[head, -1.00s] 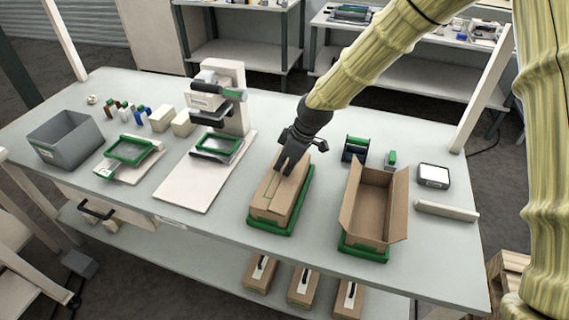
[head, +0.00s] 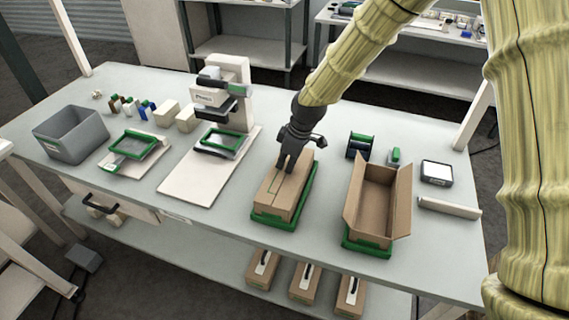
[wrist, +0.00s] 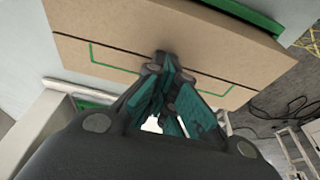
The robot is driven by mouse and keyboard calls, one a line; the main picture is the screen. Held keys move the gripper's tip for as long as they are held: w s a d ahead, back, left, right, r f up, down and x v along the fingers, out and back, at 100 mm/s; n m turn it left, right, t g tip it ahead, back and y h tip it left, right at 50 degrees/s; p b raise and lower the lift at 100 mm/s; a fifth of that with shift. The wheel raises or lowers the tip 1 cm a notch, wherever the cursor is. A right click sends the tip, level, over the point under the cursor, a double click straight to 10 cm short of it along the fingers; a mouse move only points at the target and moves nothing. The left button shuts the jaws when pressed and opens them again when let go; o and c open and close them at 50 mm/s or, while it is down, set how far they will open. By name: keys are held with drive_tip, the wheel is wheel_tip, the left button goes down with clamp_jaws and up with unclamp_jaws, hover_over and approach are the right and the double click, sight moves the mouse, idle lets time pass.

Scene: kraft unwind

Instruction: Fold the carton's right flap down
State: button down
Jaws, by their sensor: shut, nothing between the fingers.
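A brown carton (head: 293,192) sits in a green tray (head: 274,220) near the middle of the bench. Its top looks closed, with both long flaps lying flat along a centre seam and a green outline on top. In the wrist view, the carton top (wrist: 120,27) shows the dark seam and the green line. My gripper (head: 284,167) is shut and empty, pointing down at the far part of the carton top. In the wrist view, the fingertips (wrist: 164,60) are together close to the seam. I cannot tell whether they touch the carton.
An open, empty carton (head: 375,203) with raised flaps stands to the right in another green tray (head: 366,247). Behind it are a green dispenser (head: 359,146) and a scale-like box (head: 437,173). A press (head: 226,95) and a grey bin (head: 72,136) stand left. Front bench surface is clear.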

drive_tip(key=shift+s+d+f, duration=0.1)
drive_tip(key=shift+s+f, duration=0.1)
